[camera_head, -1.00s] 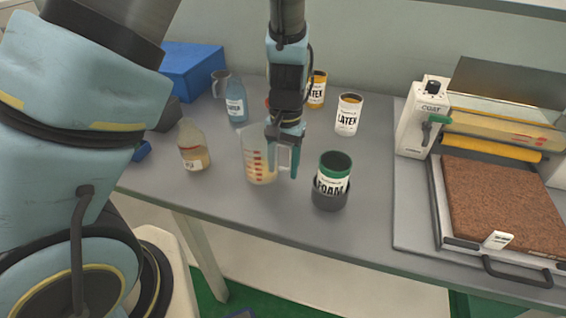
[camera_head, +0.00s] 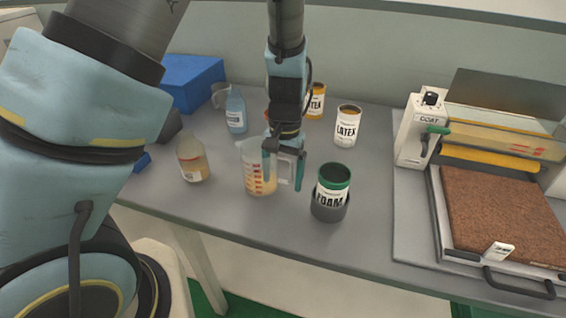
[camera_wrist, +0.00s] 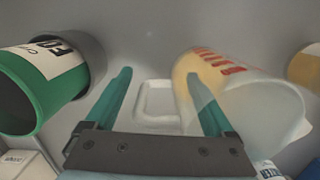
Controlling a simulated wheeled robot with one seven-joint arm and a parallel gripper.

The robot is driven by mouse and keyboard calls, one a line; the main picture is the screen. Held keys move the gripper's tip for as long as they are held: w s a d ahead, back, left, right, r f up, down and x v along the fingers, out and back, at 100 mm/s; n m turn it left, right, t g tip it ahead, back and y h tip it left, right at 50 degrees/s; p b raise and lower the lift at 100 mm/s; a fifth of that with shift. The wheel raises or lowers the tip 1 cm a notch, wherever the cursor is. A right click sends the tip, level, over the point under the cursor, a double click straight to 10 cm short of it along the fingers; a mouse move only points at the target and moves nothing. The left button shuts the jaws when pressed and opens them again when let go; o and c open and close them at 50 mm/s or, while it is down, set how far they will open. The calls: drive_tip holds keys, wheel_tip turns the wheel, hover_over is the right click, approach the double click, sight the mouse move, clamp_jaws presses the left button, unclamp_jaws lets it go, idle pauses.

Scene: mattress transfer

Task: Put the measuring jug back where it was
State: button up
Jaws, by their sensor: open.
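The measuring jug (camera_head: 253,179), clear with red marks and pale yellow contents, stands upright on the grey table. It shows at the right of the wrist view (camera_wrist: 262,105). My gripper (camera_head: 284,180) is open at the jug's handle side. In the wrist view the pale handle (camera_wrist: 155,88) lies between the two spread teal fingers (camera_wrist: 158,76). The right finger there overlaps the jug's wall; I cannot tell whether it touches.
The green FOAM can (camera_head: 334,180) in a dark holder stands close right of my gripper. A squat bottle (camera_head: 193,160) stands left, a blue bottle (camera_head: 236,112) and LATEX cans (camera_head: 347,127) behind. A coating machine (camera_head: 415,130) is at right. The front table strip is clear.

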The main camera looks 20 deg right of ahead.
drive_tip(key=r, duration=0.4)
drive_tip(key=r+b, duration=0.1)
drive_tip(key=r, duration=0.3)
drive_tip(key=d+r+b, duration=0.1)
drive_tip(key=r, duration=0.3)
drive_tip(key=shift+w, duration=0.4)
drive_tip(key=w+a+n+t, duration=0.1)
drive_tip(key=a+n, duration=0.3)
drive_tip(key=a, duration=1.1)
drive_tip(key=w+a+n+t+h, duration=0.1)
drive_tip(key=w+a+n, duration=0.3)
drive_tip(key=a, duration=1.1)
drive_tip(key=shift+f, duration=0.45)
drive_tip(key=shift+w, duration=0.15)
